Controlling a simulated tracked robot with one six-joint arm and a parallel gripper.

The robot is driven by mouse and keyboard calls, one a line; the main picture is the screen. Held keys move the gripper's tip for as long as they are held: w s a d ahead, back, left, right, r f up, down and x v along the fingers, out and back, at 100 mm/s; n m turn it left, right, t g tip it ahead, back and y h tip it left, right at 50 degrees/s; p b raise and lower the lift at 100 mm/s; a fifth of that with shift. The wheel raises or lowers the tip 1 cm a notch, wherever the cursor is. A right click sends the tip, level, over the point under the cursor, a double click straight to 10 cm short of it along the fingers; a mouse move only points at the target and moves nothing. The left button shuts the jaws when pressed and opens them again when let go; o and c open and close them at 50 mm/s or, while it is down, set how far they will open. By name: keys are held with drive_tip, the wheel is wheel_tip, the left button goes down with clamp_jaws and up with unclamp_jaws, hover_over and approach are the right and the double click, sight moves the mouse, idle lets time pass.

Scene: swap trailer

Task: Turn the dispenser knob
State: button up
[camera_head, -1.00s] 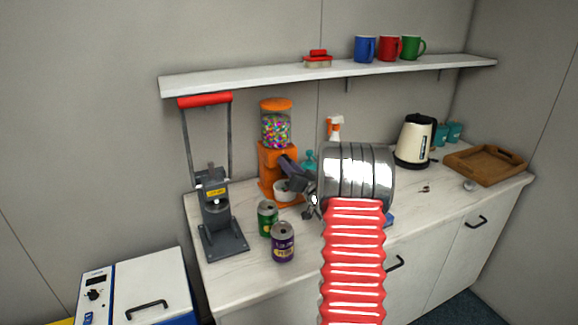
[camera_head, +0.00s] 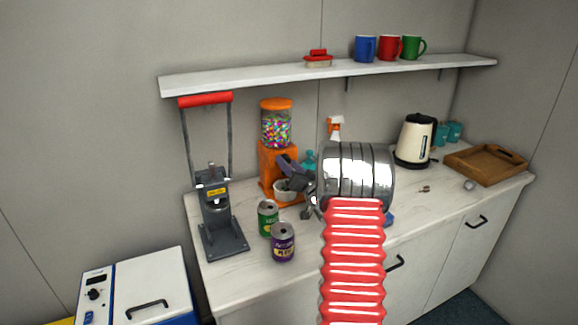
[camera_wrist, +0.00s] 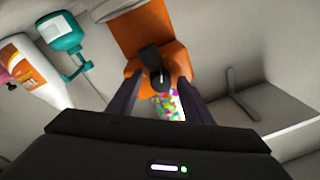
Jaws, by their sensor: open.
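The dispenser (camera_head: 276,155) has an orange base and lid and a clear globe of coloured candies. It stands upright on the counter near the wall. Its black knob (camera_wrist: 148,58) shows on the orange front in the wrist view, where the candies (camera_wrist: 166,103) show below it. My gripper (camera_head: 285,166) is at the dispenser's front and hides the knob in the head view. In the wrist view my gripper (camera_wrist: 158,82) is open, its dark fingers either side of the knob. I cannot tell whether they touch it. A white cup (camera_head: 285,191) sits at the dispenser's foot.
A can crusher (camera_head: 216,215) with a red handle stands left. A green can (camera_head: 268,218) and a purple can (camera_head: 283,243) stand in front. A spray bottle (camera_head: 335,126), kettle (camera_head: 414,141) and wooden tray (camera_head: 486,164) are to the right. A shelf (camera_head: 330,74) hangs above.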

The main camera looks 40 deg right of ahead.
drive_tip(key=v, duration=1.3)
drive_tip(key=shift+s+f, duration=0.15)
drive_tip(key=shift+s, duration=0.25)
